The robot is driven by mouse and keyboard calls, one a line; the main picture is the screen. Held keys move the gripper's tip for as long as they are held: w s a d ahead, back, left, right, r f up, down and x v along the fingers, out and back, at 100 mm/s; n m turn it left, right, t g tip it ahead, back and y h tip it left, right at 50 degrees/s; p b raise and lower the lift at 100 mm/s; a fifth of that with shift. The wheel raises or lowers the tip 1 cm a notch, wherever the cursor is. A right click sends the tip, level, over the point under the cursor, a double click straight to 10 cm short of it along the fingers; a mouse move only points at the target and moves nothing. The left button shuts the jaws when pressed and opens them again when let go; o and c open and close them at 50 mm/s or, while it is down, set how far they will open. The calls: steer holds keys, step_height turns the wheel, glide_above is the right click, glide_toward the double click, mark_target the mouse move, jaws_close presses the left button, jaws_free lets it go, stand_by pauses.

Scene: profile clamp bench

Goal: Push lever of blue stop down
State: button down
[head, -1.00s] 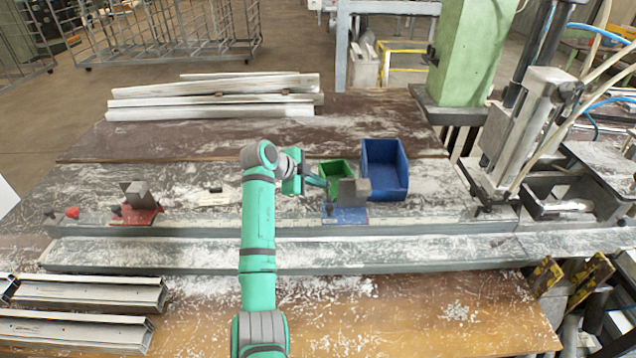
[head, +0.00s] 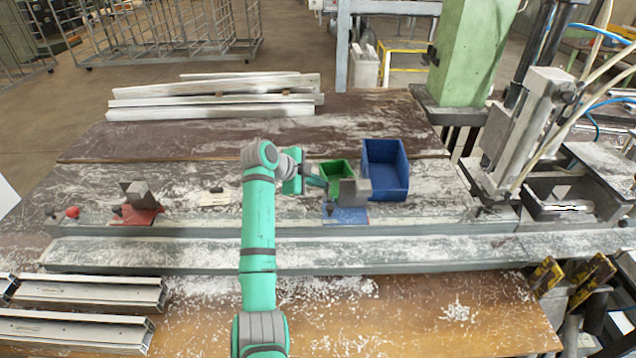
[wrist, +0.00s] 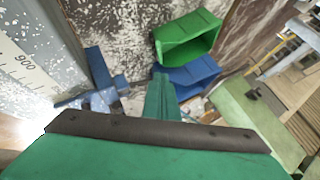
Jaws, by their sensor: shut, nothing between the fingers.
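The blue stop has a blue base (head: 346,214) and a grey block (head: 354,191), and sits on the rail right of my arm in the head view. In the wrist view the blue stop (wrist: 97,66) shows as blue parts left of my fingers. I cannot tell for sure which part is its lever or how it stands. My gripper (head: 322,181) is shut and empty, just left of and behind the grey block. Its closed green fingers (wrist: 162,85) show in the wrist view, apart from the blue parts in that picture. The block partly hides the fingertip area in the head view.
A green bin (head: 338,171) and a blue bin (head: 384,168) stand close behind the stop. A red stop (head: 138,214) sits further left on the rail. A ruler (wrist: 25,62) marked 900 shows in the wrist view. Pale profiles (head: 210,112) lie at the back.

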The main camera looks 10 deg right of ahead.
steer(key=s+a+r, duration=0.6)
steer(key=s+r, duration=0.1)
steer(key=r, duration=0.2)
steer(key=shift+r, duration=0.2)
stand_by(0.3)
steer(key=shift+w+a, duration=0.15)
